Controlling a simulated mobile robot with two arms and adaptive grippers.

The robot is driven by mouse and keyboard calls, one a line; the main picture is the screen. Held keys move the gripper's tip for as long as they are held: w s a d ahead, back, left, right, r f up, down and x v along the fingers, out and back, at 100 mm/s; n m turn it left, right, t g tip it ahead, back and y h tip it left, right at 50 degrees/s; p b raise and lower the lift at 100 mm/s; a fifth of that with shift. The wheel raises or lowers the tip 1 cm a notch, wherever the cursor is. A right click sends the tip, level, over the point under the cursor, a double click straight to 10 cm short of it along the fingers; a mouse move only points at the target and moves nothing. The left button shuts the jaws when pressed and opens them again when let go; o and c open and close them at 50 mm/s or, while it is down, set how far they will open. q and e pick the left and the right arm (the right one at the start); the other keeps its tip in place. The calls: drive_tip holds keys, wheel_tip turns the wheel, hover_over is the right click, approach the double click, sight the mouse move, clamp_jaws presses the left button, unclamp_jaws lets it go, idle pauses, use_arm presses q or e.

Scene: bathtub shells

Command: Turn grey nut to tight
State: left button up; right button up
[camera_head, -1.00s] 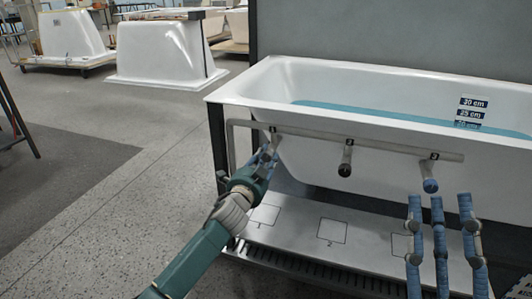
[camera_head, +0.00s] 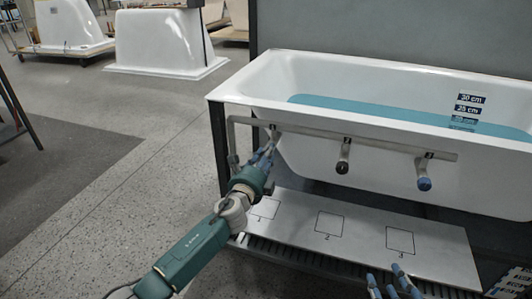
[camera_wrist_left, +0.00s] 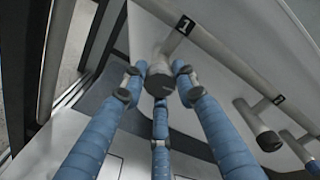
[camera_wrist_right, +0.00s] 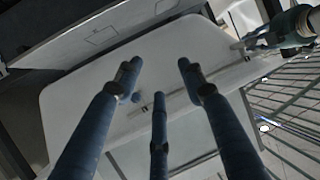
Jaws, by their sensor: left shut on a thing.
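The grey nut (camera_wrist_left: 160,76) is on the branch marked 1 of the grey pipe (camera_head: 310,132), in front of the bathtub. My left gripper (camera_head: 267,155) is shut on it, with its blue fingers around the nut (camera_wrist_left: 158,88) in the left wrist view. In the head view the fingers mostly hide the nut. My right gripper (camera_head: 394,284) is low at the front, and only its fingertips show there. In the right wrist view its fingers (camera_wrist_right: 158,75) stand apart with nothing between them.
A black nut (camera_head: 342,167) on branch 2 and a blue nut (camera_head: 424,184) on branch 3 hang to the right. The white bathtub (camera_head: 300,85) holds blue water. A board (camera_head: 285,213) with numbered squares lies below the pipe. Other tub shells stand behind left.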

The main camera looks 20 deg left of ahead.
use_arm(q)
drive_tip(key=shift+d+f+m+p, duration=0.1)
drive_tip(key=shift+m+p, duration=0.05)
drive_tip(key=shift+m, duration=0.55)
drive_tip(key=shift+d+f+m+p, duration=0.1)
drive_tip(key=shift+m+p, duration=0.05)
drive_tip(key=shift+m, duration=0.55)
use_arm(e)
drive_tip(key=shift+s+d+f+g+h, duration=0.1)
drive_tip(key=shift+s+d+f+g, duration=0.1)
drive_tip(key=shift+s+f+g, duration=0.35)
drive_tip(key=shift+s+d+f+g+h, duration=0.1)
drive_tip(key=shift+s+d+f+g, duration=0.2)
drive_tip(key=shift+f, duration=0.45)
drive_tip(key=shift+s+d+f+g+h, duration=0.1)
drive_tip(key=shift+s+f+g, duration=0.15)
drive_tip(key=shift+s+f, duration=0.35)
drive_tip(key=shift+w, duration=0.1)
use_arm(q)
drive_tip(key=o, duration=1.1)
drive_tip(key=shift+o, duration=0.2)
use_arm(e)
drive_tip(key=shift+d+f, duration=0.1)
use_arm(q)
drive_tip(key=shift+s+a+r, duration=0.1)
drive_tip(key=s, duration=1.2)
drive_tip(key=shift+a, duration=0.15)
